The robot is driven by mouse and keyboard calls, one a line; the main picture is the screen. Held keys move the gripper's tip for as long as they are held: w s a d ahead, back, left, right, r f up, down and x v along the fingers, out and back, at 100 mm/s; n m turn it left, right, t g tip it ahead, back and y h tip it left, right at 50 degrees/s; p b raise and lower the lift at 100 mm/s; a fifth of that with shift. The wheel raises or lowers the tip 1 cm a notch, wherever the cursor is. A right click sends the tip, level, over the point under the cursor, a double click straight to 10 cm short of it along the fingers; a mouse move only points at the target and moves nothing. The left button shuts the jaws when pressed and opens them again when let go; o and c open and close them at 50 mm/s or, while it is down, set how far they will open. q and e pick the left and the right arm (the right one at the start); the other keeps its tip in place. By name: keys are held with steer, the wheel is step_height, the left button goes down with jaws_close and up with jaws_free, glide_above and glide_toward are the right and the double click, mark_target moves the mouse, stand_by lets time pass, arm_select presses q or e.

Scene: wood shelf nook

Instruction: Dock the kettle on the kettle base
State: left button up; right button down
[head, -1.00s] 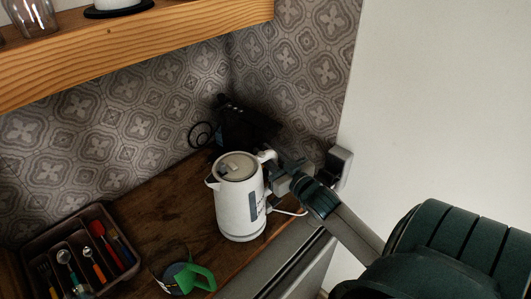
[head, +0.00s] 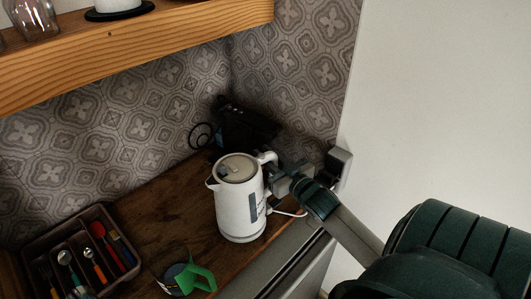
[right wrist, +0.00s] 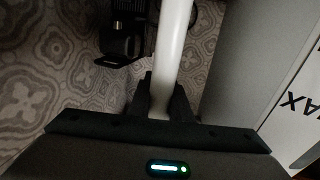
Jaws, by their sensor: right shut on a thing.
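The white kettle (head: 236,205) with a grey lid and a grey water window stands upright near the front edge of the wooden counter. Its spout points left and its handle points right. My right gripper (head: 273,172) is shut on the kettle handle, which also shows as a white bar between the fingers in the right wrist view (right wrist: 173,50). A white cord (head: 291,213) runs out at the right of the kettle's foot. The kettle base is not clearly seen; I cannot tell whether the kettle sits fully on it. My left gripper is not in view.
A cutlery tray (head: 28,243) with several utensils is at the left. A wooden shelf (head: 150,45) hangs above.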

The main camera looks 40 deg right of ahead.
steer(key=shift+f+b, duration=0.3)
steer(key=shift+f, duration=0.2)
steer(key=c, duration=1.9)
jaws_free()
steer(key=shift+f, duration=0.1)
steer(key=shift+s, duration=0.15)
steer(key=s+a+p, duration=0.1)
steer(key=s+p, duration=0.2)
steer(key=s, duration=0.7)
steer(key=shift+s, duration=0.35)
